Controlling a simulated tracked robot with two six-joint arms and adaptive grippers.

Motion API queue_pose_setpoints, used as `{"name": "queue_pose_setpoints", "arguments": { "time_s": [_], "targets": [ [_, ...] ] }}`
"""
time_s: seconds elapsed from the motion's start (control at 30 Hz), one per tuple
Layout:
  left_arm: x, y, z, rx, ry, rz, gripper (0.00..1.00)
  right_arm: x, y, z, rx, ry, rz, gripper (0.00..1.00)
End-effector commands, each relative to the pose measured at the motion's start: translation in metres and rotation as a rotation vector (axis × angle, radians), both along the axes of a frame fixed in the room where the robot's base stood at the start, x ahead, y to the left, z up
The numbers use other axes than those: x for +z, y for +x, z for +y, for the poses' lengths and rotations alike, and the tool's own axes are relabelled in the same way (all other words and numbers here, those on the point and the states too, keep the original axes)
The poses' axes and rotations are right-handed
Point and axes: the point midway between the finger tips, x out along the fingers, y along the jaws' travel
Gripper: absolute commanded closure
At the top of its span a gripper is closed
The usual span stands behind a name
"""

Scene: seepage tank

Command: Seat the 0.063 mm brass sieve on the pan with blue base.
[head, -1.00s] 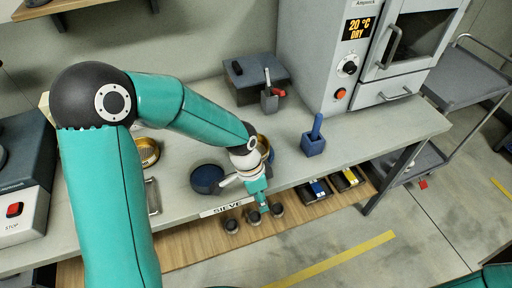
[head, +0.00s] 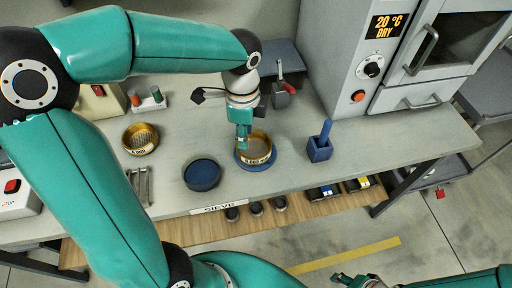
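A brass sieve (head: 259,156) with a pale label stands right of centre on the bench, its print too small to read surely. A blue base (head: 244,166) shows as a rim under it; I cannot tell whether the two are fully seated. My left gripper (head: 243,146) points down at the sieve's left rim, its fingertips overlapping the rim. Whether they grip it is not clear. A dark blue round pan (head: 202,175) stands to the left, apart from the sieve. Another labelled brass sieve (head: 140,138) stands further left. My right gripper (head: 343,279) is at the bottom edge, over the floor.
A blue block holder (head: 319,150) stands right of the sieve, and a grey holder with a red-marked tool (head: 281,95) behind it. The oven (head: 385,60) fills the back right. The bench front (head: 220,208) is labelled SIEVE. Dark round items (head: 256,208) sit on the shelf below.

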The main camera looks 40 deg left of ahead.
Motion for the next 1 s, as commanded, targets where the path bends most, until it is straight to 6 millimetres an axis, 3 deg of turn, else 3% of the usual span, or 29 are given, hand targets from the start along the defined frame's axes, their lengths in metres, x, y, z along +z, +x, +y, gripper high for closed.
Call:
{"name": "queue_pose_setpoints", "arguments": {
  "time_s": [0.1,0.3,0.57,0.8,1.0],
  "targets": [
    [-0.029,0.000,-0.002,-0.004,0.000,0.008,0.65,0.000,0.000,0.000,0.000,0.000,-0.001,0.54],
    [-0.060,0.002,-0.003,-0.007,0.000,0.003,0.65,-0.001,0.000,0.000,0.000,0.000,-0.001,0.54],
    [-0.075,0.004,-0.005,-0.007,-0.002,0.002,0.65,0.001,0.000,0.000,0.000,0.000,-0.001,0.54],
    [-0.108,0.009,-0.008,-0.007,-0.001,0.005,0.65,0.006,0.000,0.000,0.000,0.000,-0.001,0.54],
    [-0.120,0.010,-0.008,-0.007,-0.002,0.000,0.65,0.006,0.000,0.000,0.000,0.000,-0.001,0.54]
  ]
}}
